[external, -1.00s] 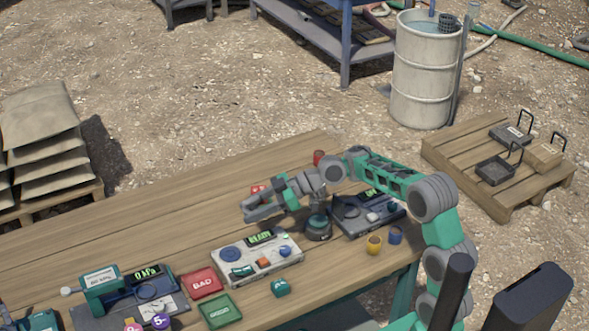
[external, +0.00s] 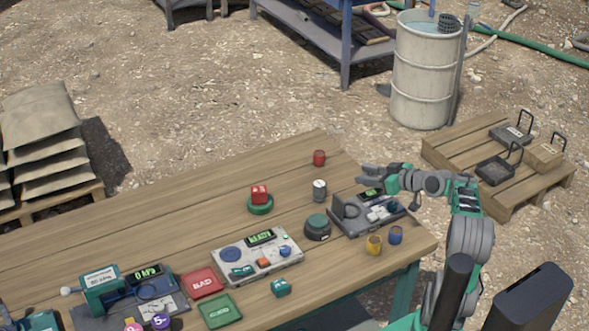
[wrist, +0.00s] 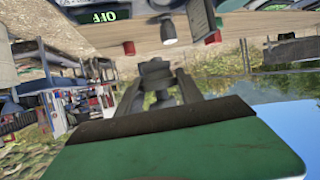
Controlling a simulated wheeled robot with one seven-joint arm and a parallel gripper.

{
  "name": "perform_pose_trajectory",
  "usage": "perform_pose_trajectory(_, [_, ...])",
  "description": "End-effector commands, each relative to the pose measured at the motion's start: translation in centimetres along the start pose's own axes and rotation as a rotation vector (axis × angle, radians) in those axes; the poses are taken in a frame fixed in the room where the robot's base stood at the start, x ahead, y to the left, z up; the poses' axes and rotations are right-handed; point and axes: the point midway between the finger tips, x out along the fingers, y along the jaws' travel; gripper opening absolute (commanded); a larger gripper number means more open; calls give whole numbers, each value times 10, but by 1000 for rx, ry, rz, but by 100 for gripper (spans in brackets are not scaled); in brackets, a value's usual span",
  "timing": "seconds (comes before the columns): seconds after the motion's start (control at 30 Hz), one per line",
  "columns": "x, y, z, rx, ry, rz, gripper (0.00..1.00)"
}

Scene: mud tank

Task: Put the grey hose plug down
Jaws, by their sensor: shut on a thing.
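My gripper (external: 368,172) is raised near the right edge of the table, behind the dark device with a small display. In the wrist view, my gripper (wrist: 160,88) is shut on a dark grey piece (wrist: 156,74), taken to be the grey hose plug, which sits between the fingers. In the external view the plug is too small to tell apart from the fingers. It is held in the air, apart from the table.
The table's left-centre back is clear.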

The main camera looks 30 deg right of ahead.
Motion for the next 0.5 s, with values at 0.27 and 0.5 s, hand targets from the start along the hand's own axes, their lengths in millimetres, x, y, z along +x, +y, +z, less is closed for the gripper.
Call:
perform_pose_trajectory(0.27, [95,-36,-56,-106,-1,-264,3])
perform_pose_trajectory(0.5, [154,-77,-77,-171,-2,-411,3])
